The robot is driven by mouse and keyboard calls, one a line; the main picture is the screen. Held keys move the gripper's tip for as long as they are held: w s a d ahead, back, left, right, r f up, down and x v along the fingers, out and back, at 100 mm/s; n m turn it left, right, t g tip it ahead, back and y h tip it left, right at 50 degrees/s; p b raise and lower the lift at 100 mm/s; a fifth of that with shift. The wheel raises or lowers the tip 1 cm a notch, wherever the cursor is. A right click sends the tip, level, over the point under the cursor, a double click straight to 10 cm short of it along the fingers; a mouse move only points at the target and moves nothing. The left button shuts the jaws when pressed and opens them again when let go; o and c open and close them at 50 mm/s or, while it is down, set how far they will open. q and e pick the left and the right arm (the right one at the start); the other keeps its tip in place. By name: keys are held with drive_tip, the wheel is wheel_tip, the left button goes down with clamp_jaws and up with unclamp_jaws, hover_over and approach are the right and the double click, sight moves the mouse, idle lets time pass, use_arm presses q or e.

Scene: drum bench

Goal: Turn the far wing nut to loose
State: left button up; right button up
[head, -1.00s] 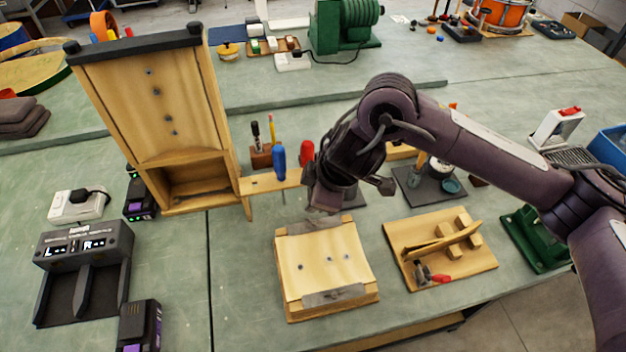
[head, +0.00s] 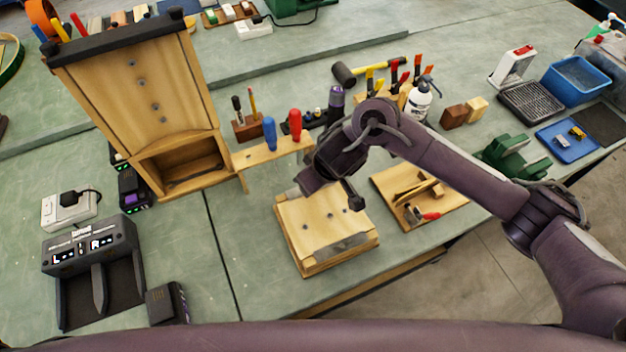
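A pale wooden block (head: 312,232) with a grey metal plate (head: 343,246) along its near edge lies on the bench, with a few small dark spots on its top. My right gripper (head: 304,190) points down at the block's far edge and covers that part. The far wing nut cannot be made out; the gripper and wrist hide the far end of the block. Whether the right fingers are open or shut, or touch anything, is not clear. My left gripper is out of view.
A wooden board with clamp parts (head: 412,199) lies right of the block. A tall wooden cabinet (head: 140,90) and a screwdriver rack (head: 262,152) stand behind it. A black charger dock (head: 92,262) is at left. Bare bench lies between dock and block.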

drive_tip(key=shift+w+f, duration=0.1)
drive_tip(key=shift+f, duration=0.1)
drive_tip(key=shift+c, duration=0.4)
clamp_jaws()
drive_tip(key=shift+r, duration=0.1)
idle(0.9)
drive_tip(key=shift+o, duration=0.4)
unclamp_jaws()
drive_tip(key=p+v, duration=0.2)
drive_tip(key=v, duration=0.5)
drive_tip(key=shift+d+r, duration=0.15)
drive_tip(key=shift+r, duration=0.15)
